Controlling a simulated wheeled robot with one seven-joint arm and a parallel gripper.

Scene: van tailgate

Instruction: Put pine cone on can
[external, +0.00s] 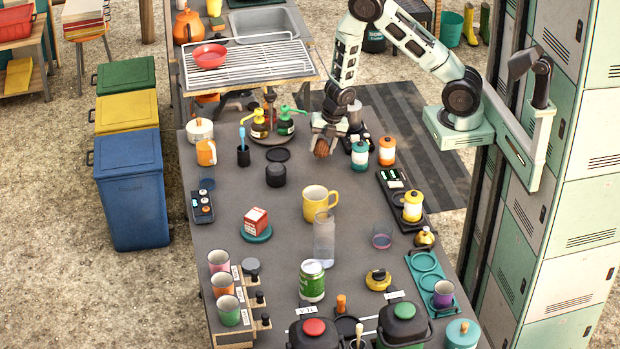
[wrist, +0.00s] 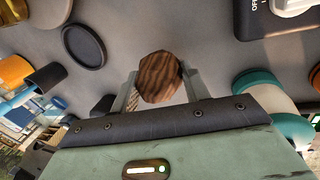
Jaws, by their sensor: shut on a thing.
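The pine cone (wrist: 160,78) is a brown ridged lump between my gripper's two fingers in the wrist view. My gripper (external: 324,140) is shut on it, near the far part of the grey table, and the pine cone also shows at its tip in the external view (external: 321,149). I cannot tell whether the cone touches the tabletop. The can (external: 312,281) is green with a white band and silver top. It stands upright near the front of the table, well away from my gripper, with its top bare.
A yellow mug (external: 319,202) and a clear tall glass (external: 324,238) stand between my gripper and the can. Teal-and-white (external: 360,154) and orange-and-white (external: 387,151) jars stand right of my gripper. A red box (external: 256,220) sits left of the mug.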

